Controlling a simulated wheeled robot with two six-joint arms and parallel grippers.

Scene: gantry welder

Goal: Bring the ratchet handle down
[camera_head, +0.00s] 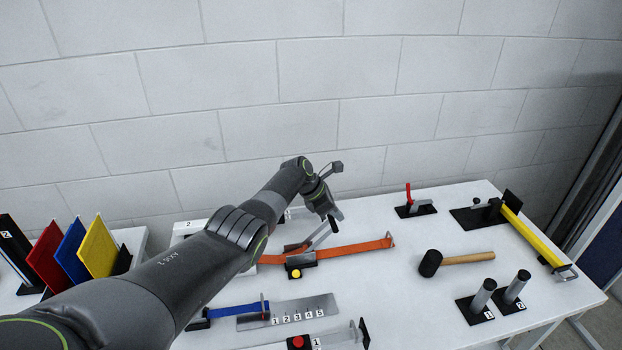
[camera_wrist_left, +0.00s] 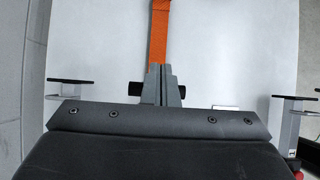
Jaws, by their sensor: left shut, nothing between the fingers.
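The ratchet (camera_head: 302,259) sits on an orange strap (camera_head: 358,249) on the white table, with a yellow button on its front. Its grey handle (camera_head: 319,236) stands up at a slant toward the upper right. My left gripper (camera_head: 335,213) is shut and empty, close to the upper end of the handle; I cannot tell whether they touch. In the left wrist view the shut fingers (camera_wrist_left: 162,84) point along the orange strap (camera_wrist_left: 160,35). Dark ends (camera_wrist_left: 133,88) show on both sides of the fingers, perhaps the handle's grip. The ratchet body is hidden there. My right gripper is not in view.
A red-handled clamp (camera_head: 410,204), a black mallet (camera_head: 432,262), a yellow strap (camera_head: 532,236) and two upright posts (camera_head: 483,295) stand to the right. A blue strap (camera_head: 236,310) and numbered plate (camera_head: 322,306) lie in front. A block wall (camera_head: 400,90) is behind.

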